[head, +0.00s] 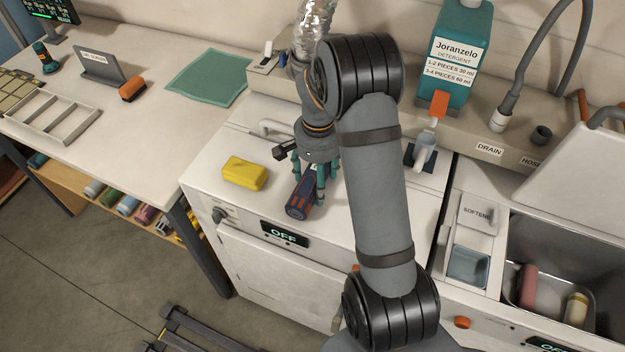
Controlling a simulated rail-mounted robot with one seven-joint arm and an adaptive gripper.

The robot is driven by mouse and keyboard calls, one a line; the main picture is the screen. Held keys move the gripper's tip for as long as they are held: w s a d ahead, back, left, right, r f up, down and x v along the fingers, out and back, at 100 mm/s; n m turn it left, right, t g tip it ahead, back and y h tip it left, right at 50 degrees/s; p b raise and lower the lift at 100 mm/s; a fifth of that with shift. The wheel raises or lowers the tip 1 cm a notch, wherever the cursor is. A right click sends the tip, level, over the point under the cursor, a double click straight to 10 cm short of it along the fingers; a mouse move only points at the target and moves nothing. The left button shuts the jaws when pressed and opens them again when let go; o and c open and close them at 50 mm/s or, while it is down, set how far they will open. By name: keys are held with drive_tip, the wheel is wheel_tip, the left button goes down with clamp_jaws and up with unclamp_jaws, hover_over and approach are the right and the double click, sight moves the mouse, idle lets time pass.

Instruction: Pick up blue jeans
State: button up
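A dark blue roll with reddish stripes (299,205) lies on top of the white machine, near its front edge. It is the only dark blue roll on this top; I cannot tell for sure that it is the blue jeans. My gripper (314,180) points down over the far end of this roll. Its teal fingers are spread apart, with one on the left and others on the right of the roll. The picture does not show whether they touch it. The gripper hides the roll's far end.
A yellow folded item (244,173) lies left of the roll. A teal detergent bottle (461,55) stands behind, on the right. A metal basin (596,262) at the right holds a reddish and a cream roll. A lower shelf (130,222) at the left holds several coloured rolls.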

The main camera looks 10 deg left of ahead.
drive_tip(key=c, duration=1)
drive_tip(key=shift+r, duration=0.15)
